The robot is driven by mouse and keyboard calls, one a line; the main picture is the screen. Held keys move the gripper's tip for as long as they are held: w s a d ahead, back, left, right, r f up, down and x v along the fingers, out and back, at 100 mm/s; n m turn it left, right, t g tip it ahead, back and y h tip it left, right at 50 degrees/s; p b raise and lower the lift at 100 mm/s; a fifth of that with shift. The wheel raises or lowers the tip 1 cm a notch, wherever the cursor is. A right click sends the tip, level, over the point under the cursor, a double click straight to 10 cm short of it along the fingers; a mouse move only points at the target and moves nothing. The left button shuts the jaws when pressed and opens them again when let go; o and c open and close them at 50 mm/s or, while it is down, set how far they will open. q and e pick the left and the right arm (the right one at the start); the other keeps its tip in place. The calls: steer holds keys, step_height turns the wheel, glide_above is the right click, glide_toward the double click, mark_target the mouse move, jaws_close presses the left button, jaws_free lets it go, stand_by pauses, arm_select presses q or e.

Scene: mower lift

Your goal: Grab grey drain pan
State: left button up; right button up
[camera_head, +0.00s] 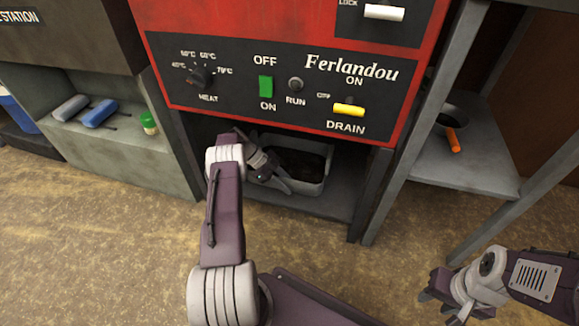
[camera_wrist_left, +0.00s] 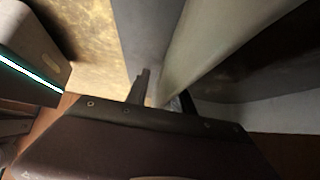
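The grey drain pan (camera_head: 313,187) sits on the low shelf under the red machine, with dark contents inside. My left gripper (camera_head: 282,183) reaches into this bay at the pan's left front side. In the left wrist view, the two dark fingers (camera_wrist_left: 164,98) stand apart, with a pale wall that looks like the pan's (camera_wrist_left: 205,45) running down towards the gap between them. I cannot tell whether either finger touches it. My right gripper (camera_head: 445,296) is at the lower right, over the floor, away from the pan; its fingers look apart and empty.
The red machine's control panel (camera_head: 265,85) hangs just above the bay. A grey leg (camera_head: 370,190) bounds the bay on the right. A side shelf (camera_head: 465,165) holds an orange-handled item (camera_head: 453,140). A left shelf holds blue (camera_head: 100,113) and grey items. The floor in front is clear.

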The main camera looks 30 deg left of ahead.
arm_select(q)
steer(key=shift+d, duration=0.1)
jaws_close()
steer(key=shift+w+r, duration=0.1)
stand_by(1.2)
